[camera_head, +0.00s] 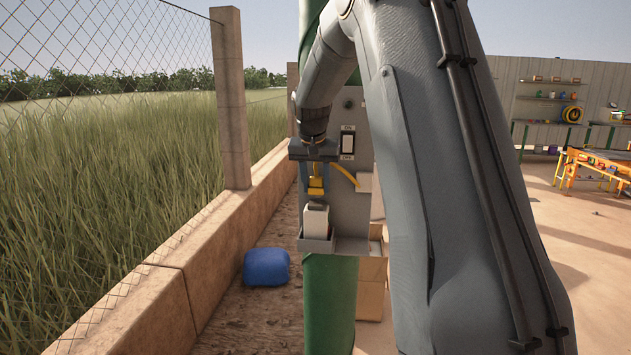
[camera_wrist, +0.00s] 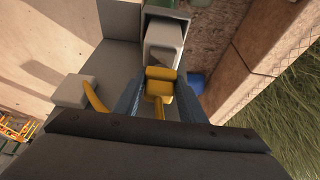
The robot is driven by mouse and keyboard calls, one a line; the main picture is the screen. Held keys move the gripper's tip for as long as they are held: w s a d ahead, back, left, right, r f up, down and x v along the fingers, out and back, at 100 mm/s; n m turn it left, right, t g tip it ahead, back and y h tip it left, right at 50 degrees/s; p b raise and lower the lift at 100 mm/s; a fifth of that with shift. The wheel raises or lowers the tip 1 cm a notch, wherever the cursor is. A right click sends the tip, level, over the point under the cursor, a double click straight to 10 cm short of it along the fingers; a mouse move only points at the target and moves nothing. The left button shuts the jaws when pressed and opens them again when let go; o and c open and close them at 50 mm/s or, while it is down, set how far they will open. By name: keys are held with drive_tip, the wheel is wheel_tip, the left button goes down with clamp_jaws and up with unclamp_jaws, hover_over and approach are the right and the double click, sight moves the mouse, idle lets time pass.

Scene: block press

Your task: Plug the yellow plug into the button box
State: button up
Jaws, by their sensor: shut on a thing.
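My gripper (camera_head: 315,178) points down in front of the grey panel and is shut on the yellow plug (camera_head: 316,188). In the wrist view the plug (camera_wrist: 159,84) sits between the two blue fingers. A yellow cable (camera_head: 346,174) curves from the gripper area toward a pale block on the panel. Below the plug, a white box (camera_head: 316,224) with a dark top stands upright in a grey tray. The wrist view shows this box (camera_wrist: 163,44) beyond the plug. The plug is roughly above the box's dark top; I cannot tell whether they touch.
A blue bag (camera_head: 267,267) lies on the ground by the low wall (camera_head: 165,285). A cardboard box (camera_head: 370,295) stands behind the post.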

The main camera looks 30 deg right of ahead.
drive_tip(key=shift+f, duration=0.55)
drive_tip(key=shift+f+b, duration=0.35)
drive_tip(key=shift+f, duration=0.25)
idle(2.2)
drive_tip(key=o, duration=1.1)
drive_tip(key=shift+s, duration=0.1)
drive_tip(key=b+v, duration=0.2)
drive_tip(key=v, duration=0.6)
drive_tip(key=shift+b, duration=0.3)
drive_tip(key=shift+f, duration=0.1)
